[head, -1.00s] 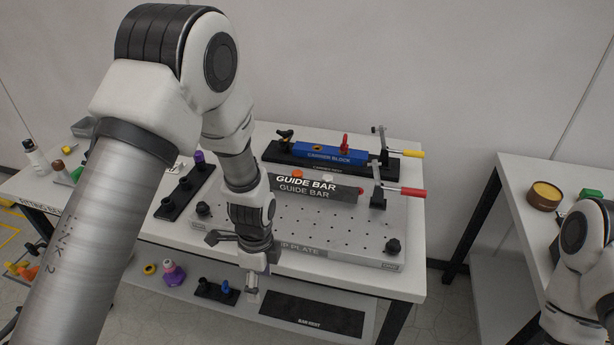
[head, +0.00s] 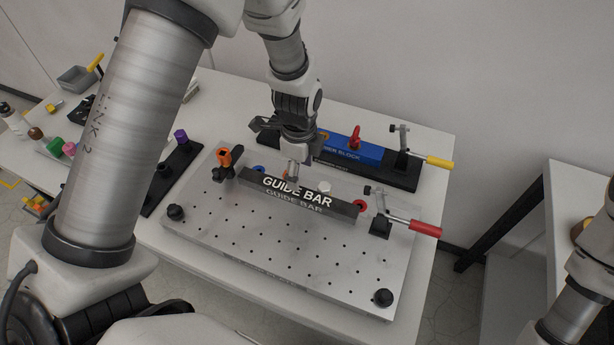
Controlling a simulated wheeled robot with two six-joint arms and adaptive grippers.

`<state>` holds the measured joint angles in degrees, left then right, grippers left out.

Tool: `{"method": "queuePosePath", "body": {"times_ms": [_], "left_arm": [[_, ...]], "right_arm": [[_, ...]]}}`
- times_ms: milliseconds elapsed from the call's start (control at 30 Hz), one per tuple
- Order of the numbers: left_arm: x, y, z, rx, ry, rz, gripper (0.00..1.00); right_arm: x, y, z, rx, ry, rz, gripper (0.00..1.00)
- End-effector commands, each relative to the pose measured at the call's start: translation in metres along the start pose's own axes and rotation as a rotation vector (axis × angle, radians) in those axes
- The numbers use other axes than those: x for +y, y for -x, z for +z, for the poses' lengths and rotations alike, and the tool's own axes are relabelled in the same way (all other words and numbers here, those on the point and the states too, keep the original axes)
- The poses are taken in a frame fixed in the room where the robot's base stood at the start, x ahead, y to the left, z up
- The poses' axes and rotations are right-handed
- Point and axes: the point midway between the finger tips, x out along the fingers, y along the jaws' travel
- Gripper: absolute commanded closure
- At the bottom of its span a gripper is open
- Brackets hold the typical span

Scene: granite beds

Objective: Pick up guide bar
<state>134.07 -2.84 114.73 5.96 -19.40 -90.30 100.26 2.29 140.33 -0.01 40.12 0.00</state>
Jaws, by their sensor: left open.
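The guide bar (head: 298,197) is a dark grey bar with white lettering. It lies across the back part of the perforated metal plate (head: 270,247) in the head view. My left gripper (head: 292,172) is open, above and just behind the bar's middle, pointing down. The gripper hides part of the bar's top edge area and the left part of the blue block behind. Whether a finger touches the bar cannot be told. My right arm shows at the lower right edge, but its gripper is out of view.
A toggle clamp with a red handle (head: 412,226) stands at the bar's right end, and an orange-topped clamp (head: 226,160) at its left. Behind is the blue carrier block (head: 354,150) with a yellow-handled clamp (head: 428,158). Black knobs stand at the plate's corners.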

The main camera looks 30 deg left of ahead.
Motion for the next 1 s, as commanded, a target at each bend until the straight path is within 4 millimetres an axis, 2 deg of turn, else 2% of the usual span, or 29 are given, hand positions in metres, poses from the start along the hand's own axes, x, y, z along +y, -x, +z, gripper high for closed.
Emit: {"method": "queuePosePath", "body": {"times_ms": [267, 400, 600, 633, 667, 800, 833, 1000], "left_arm": [[0.009, -0.038, 0.001, 0.000, 0.000, 0.006, 0.33], [0.008, -0.060, 0.001, 0.000, 0.001, 0.002, 0.33], [0.007, -0.064, 0.001, 0.000, 0.001, -0.001, 0.33], [0.007, -0.064, 0.001, -0.001, 0.001, -0.001, 0.37], [0.007, -0.064, 0.001, -0.001, 0.001, -0.001, 0.47], [0.007, -0.064, 0.001, -0.001, 0.001, 0.000, 0.97], [0.007, -0.064, 0.001, -0.001, 0.001, 0.000, 1.00], [0.007, -0.063, 0.001, -0.001, 0.001, -0.001, 1.00]], "right_arm": [[0.000, 0.025, 0.001, -0.002, 0.000, 0.000, 0.60], [0.000, 0.028, 0.000, -0.001, 0.000, 0.000, 0.60], [0.000, 0.026, 0.000, -0.001, 0.000, 0.000, 0.60], [0.000, 0.026, 0.000, -0.001, 0.000, 0.000, 0.60], [0.000, 0.026, 0.000, -0.001, 0.000, 0.000, 0.60], [0.000, 0.026, 0.001, -0.001, 0.000, 0.000, 0.60], [0.000, 0.026, 0.001, -0.001, 0.000, 0.000, 0.60], [0.000, 0.026, 0.000, -0.001, 0.000, 0.000, 0.60]]}}
